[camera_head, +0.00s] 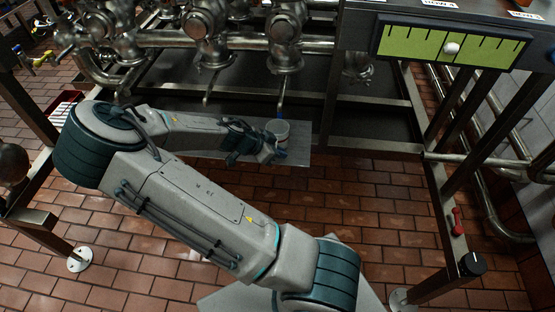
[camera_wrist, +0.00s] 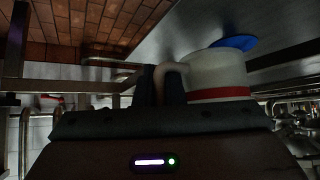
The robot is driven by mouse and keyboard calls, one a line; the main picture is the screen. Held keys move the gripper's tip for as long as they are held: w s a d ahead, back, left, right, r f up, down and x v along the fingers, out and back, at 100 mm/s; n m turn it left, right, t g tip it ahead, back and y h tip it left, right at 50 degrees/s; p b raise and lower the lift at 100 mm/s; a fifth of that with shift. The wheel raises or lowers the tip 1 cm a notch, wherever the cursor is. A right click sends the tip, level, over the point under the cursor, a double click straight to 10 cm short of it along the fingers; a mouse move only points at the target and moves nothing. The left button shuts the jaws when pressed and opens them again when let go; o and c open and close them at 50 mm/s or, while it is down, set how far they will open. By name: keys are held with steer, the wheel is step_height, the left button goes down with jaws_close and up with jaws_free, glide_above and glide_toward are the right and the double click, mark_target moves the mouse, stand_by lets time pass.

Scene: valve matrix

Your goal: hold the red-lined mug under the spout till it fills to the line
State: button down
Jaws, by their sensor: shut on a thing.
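The mug (camera_head: 279,130) is pale, and the wrist view shows its red band (camera_wrist: 219,92) and tan handle (camera_wrist: 166,75). My gripper (camera_head: 265,149) is shut on the mug at its handle side. In the head view the mug is right under the thin spout (camera_head: 282,97), with the spout's tip close to its rim. I cannot see inside the mug, and no stream can be made out. A blue disc (camera_wrist: 234,43) lies at the mug's base end on the metal shelf; whether they touch is unclear.
Several steel valves (camera_head: 207,25) and pipes line the back. A green gauge (camera_head: 450,45) with a white ball is at upper right. A black knob (camera_head: 473,263) sits on the lower-right post. A metal shelf (camera_head: 300,148) lies below the mug; brick floor is open in front.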

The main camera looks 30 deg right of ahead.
mark_target(280, 141)
steer(key=shift+w+d+f+b, duration=0.1)
steer(key=shift+w+d+b, duration=0.05)
steer(key=shift+w+d, duration=0.4)
steer(key=shift+w+d+b, duration=0.1)
steer(key=shift+w+d, duration=0.2)
steer(key=shift+w, duration=0.45)
steer(key=shift+w+d+f+b, duration=0.1)
steer(key=shift+w+d+b, duration=0.05)
steer(key=shift+w+d, duration=0.4)
steer(key=shift+w+a, duration=0.1)
stand_by(6.0)
